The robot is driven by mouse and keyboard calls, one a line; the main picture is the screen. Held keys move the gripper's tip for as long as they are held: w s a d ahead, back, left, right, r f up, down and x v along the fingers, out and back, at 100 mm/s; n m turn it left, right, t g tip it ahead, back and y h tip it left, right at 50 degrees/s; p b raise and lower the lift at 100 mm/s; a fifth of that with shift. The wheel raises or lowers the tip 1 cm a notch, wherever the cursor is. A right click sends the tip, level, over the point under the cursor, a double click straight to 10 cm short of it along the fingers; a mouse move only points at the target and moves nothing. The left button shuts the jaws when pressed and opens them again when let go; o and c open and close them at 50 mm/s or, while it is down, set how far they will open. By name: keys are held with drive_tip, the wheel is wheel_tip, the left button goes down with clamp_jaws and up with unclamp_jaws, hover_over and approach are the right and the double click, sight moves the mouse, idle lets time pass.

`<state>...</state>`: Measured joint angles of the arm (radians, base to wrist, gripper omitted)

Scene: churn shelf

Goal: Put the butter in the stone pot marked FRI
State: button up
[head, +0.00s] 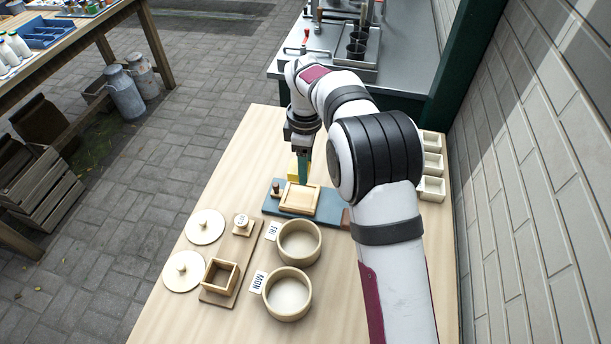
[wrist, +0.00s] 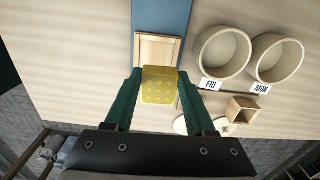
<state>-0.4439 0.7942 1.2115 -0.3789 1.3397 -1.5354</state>
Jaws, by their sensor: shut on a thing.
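My gripper (head: 304,180) is shut on a yellow butter block (head: 292,167), with green fingers on both sides of it. In the wrist view the butter (wrist: 159,86) sits between the fingertips, its top dimpled, overlapping a shallow wooden tray. Its exact height above the board is hard to tell. The stone pot marked FRI (head: 299,258) stands open, nearer the camera, with its FRI card (head: 272,231) beside it. It also shows in the wrist view (wrist: 200,58). The similar pot marked MON (head: 287,313) stands next to it, with its own card (head: 257,282). Both pots look empty.
The wooden tray (head: 299,199) lies on a blue board (head: 272,208) below my gripper. Two round knobbed lids (head: 205,227), a wooden stamp (head: 241,223) and a square wooden box (head: 220,275) lie left of the pots. Small white boxes (head: 432,188) line the right edge.

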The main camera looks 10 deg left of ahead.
drive_tip(key=s+d+f+n, duration=0.1)
drive_tip(key=s+d+n, duration=0.25)
drive_tip(key=s, duration=0.75)
drive_tip(key=shift+n, duration=0.55)
drive_tip(key=shift+s+a+f, duration=0.15)
drive_tip(key=shift+a+f, duration=0.05)
drive_tip(key=shift+f, duration=1.1)
drive_tip(key=shift+s+a+f, duration=0.1)
drive_tip(key=shift+a+f, duration=0.1)
drive_tip(key=shift+f, duration=1.05)
drive_tip(key=shift+f, duration=2.55)
drive_tip(key=o, duration=1.3)
drive_tip(key=c, duration=0.3)
